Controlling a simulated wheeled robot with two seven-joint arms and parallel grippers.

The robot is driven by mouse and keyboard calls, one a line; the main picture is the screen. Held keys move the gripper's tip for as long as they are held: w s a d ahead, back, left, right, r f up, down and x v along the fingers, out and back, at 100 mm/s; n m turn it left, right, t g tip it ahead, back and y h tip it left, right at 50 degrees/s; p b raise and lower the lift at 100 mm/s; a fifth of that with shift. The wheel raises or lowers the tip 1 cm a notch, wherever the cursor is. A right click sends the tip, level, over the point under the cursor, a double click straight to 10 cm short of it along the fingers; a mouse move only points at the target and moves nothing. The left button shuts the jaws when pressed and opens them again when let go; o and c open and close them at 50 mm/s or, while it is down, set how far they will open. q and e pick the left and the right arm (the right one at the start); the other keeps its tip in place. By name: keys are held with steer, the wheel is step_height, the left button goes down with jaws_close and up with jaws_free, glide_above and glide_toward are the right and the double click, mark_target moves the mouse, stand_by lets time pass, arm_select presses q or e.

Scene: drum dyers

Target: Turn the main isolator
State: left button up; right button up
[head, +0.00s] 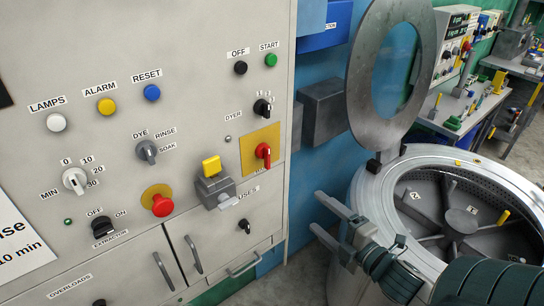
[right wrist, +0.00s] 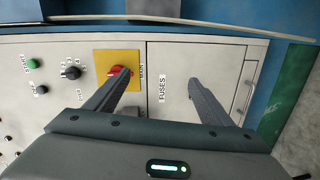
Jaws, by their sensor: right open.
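The main isolator (head: 263,153) is a red rotary handle on a yellow plate, on the grey cabinet front. In the head view its handle stands roughly upright. In the right wrist view the red handle (right wrist: 117,73) shows beside the MAIN label, partly behind the left finger's tip. My right gripper (head: 316,212) is open and empty, out from the cabinet and to the lower right of the isolator. In the right wrist view its fingers (right wrist: 162,80) are spread wide, with the FUSES panel between them. I see no contact with the handle. My left gripper is out of view.
A grey block with a yellow top (head: 212,168) sticks out left of the isolator. A red knob (head: 161,205) and other switches cover the panel. The dyeing drum (head: 365,205) with its raised ring lid (head: 365,75) stands right, near my right arm.

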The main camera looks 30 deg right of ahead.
steer(key=s+a+r+n+t+y, duration=0.1)
steer(key=a+r+n, duration=0.1)
steer(key=r, duration=0.7)
steer(key=shift+a+y+p, duration=0.3)
steer(key=shift+a, duration=0.25)
steer(key=b, duration=0.9)
glide_toward(269, 159)
steer(key=w, duration=0.3)
steer(key=w+b, duration=0.1)
steer(key=b, duration=0.2)
steer(key=w+b, duration=0.2)
steer(key=shift+a+f+b, duration=0.25)
steer(key=shift+f+b, duration=0.1)
steer(key=shift+b, duration=0.05)
steer(key=shift+w+r+p, duration=0.35)
steer(key=shift+w+p, duration=0.25)
steer(key=shift+p, duration=0.05)
steer(key=shift+w+a+f, duration=0.15)
steer(key=shift+w, duration=0.7)
